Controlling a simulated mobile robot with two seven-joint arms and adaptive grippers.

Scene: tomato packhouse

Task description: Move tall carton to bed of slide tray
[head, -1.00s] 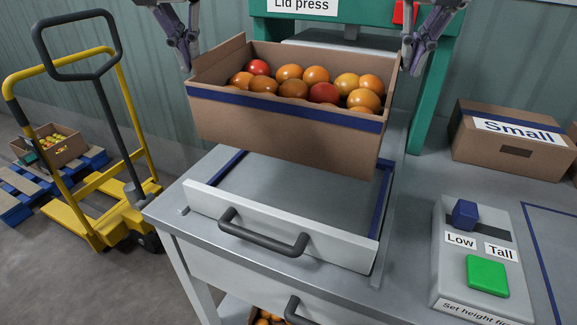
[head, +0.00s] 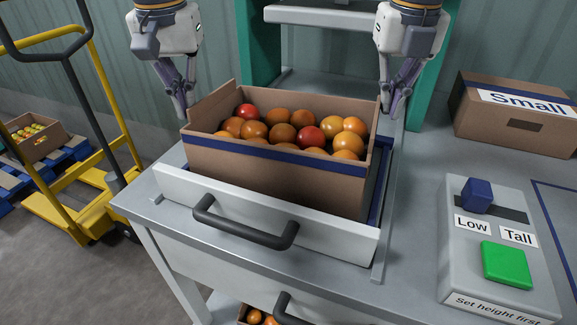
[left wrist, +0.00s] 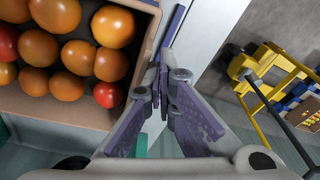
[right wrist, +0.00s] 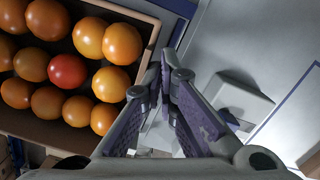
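The tall carton (head: 270,172), brown with a blue band and full of tomatoes, stands inside the slide tray (head: 265,222), its lower edge hidden behind the tray's white front. Whether it bears fully on the bed cannot be seen. My left gripper (head: 182,112) is shut, tips down at the outside of the carton's left wall; it also shows in the left wrist view (left wrist: 166,75). My right gripper (head: 388,112) is likewise shut at the outside of the right wall, as in the right wrist view (right wrist: 166,72). Whether the tips still touch the walls is unclear.
The green lid press (head: 257,45) stands behind the tray. A control box (head: 460,262) with a blue knob and green button is at right, near a carton marked Small (head: 490,125). The tray's dark handle (head: 240,232) juts forward. A yellow pallet truck (head: 75,205) stands left.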

